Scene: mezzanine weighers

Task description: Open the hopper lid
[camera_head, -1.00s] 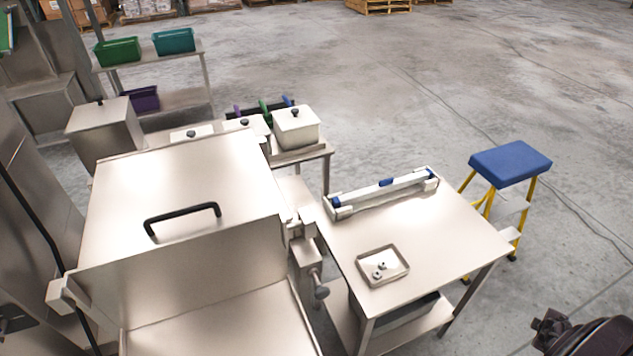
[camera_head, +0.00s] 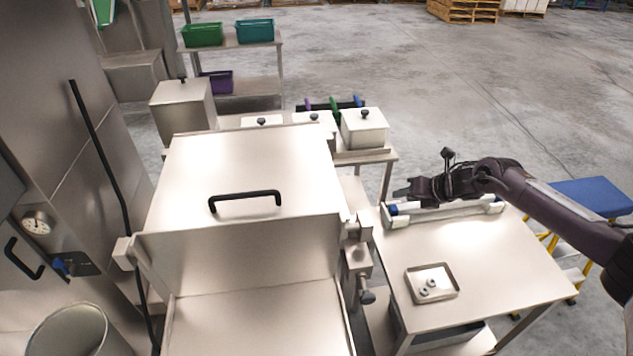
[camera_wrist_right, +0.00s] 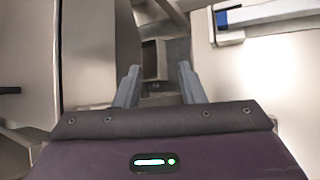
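The hopper lid (camera_head: 190,190) is a pale steel panel with a black bar handle (camera_head: 245,201) on it. It lies shut over the hopper, behind an upright steel front panel (camera_head: 240,258). My right gripper (camera_head: 398,197) is to the right of the lid, above the left end of the white and blue bar on the side table. In the right wrist view its two fingers (camera_wrist_right: 160,85) are apart with nothing between them. My left gripper is in neither view.
A steel side table (camera_head: 500,260) stands at the right with a small tray (camera_head: 432,284) of metal parts. A blue-topped stool (camera_head: 592,196) is beyond it. A clamp knob (camera_head: 367,297) juts out beside the hopper. Open floor lies further back.

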